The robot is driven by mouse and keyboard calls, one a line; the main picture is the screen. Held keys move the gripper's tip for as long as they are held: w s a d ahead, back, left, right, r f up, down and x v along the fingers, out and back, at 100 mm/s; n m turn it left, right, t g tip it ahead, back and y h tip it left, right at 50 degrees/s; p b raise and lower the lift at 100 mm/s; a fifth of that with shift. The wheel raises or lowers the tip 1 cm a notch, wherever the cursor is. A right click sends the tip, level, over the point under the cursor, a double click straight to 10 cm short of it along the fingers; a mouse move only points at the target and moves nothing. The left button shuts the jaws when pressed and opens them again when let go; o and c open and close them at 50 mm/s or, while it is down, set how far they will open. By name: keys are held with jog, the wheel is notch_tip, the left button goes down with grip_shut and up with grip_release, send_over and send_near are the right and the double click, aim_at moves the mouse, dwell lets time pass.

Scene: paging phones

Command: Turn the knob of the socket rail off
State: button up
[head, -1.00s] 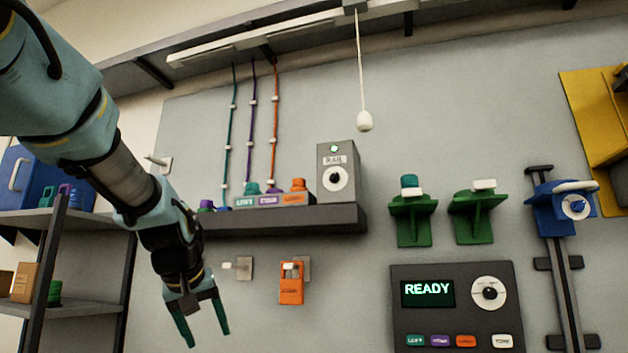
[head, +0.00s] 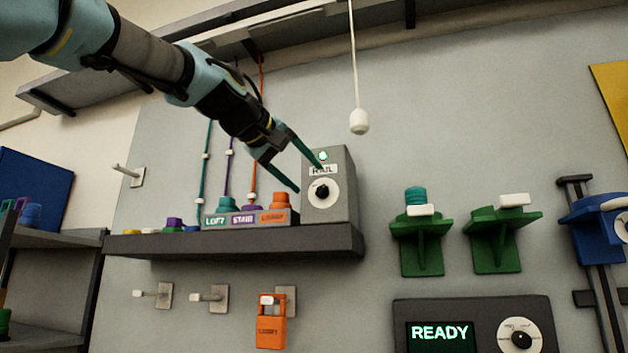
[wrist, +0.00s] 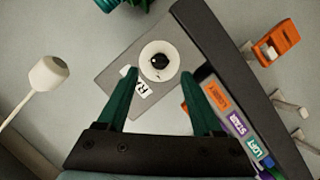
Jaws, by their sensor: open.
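The socket rail is a grey box (head: 342,205) marked RAIL, standing on the right end of the dark shelf. Its black knob (head: 321,191) sits on a white round dial, and a small green light (head: 323,155) glows above the label. My gripper (head: 308,178) is open and empty, in front of the box with its fingers pointing toward it. In the wrist view the knob (wrist: 159,61) lies ahead of and between the two open fingertips (wrist: 158,74), apart from them. The fingers overlap part of the RAIL label there.
The dark shelf (head: 240,245) also holds the LOFT, STAIR and LOBBY sockets (head: 245,217) left of the box. A white pull cord bulb (head: 359,121) hangs to the right. An orange phone (head: 271,325) hangs below. Green brackets (head: 420,240) stick out on the right.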

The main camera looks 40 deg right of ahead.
aim_at(319, 189)
jog(key=p+x, duration=0.1)
jog(key=x, duration=0.4)
grip_shut()
dwell(0.6)
